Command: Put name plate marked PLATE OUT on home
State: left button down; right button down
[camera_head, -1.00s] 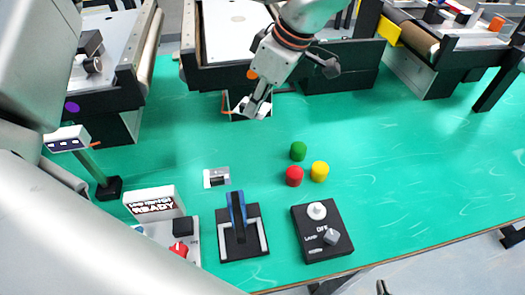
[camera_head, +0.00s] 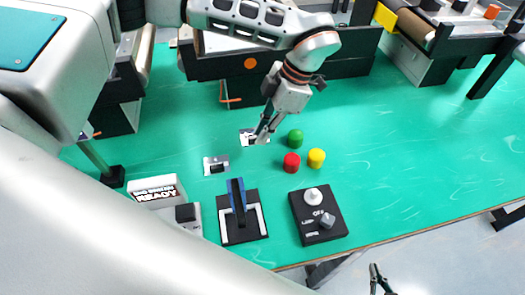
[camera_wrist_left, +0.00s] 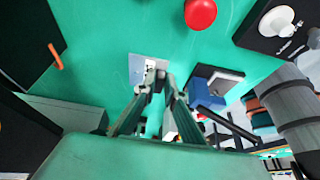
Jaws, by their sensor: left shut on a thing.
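My left gripper (camera_head: 262,137) is shut on a small white-and-black plate (camera_head: 248,136), held at its fingertips over the green table. Its lettering is too small to read. In the left wrist view, the closed fingertips (camera_wrist_left: 157,73) meet at a pale plate (camera_wrist_left: 140,68). A similar grey-white piece with a dark mark (camera_head: 216,165) lies flat on the table, left of and nearer than the gripper. I cannot tell whether it is the home. My right gripper (camera_head: 379,275) shows only partly at the bottom right, beyond the table edge; its opening is unclear.
Green (camera_head: 295,138), red (camera_head: 291,163) and yellow (camera_head: 316,158) buttons stand right of the gripper. A black knob box (camera_head: 318,226), a blue lever (camera_head: 238,200) and a READY sign (camera_head: 157,190) line the front. Conveyors (camera_head: 345,68) stand behind. Table at right is clear.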

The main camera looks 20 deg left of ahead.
pick_arm(q)
jog(key=shift+f, duration=4.15)
jog(key=c, duration=2.1)
grip_release()
jog(key=shift+f, duration=0.15)
jog(key=v, duration=1.2)
jog(key=shift+b, duration=0.3)
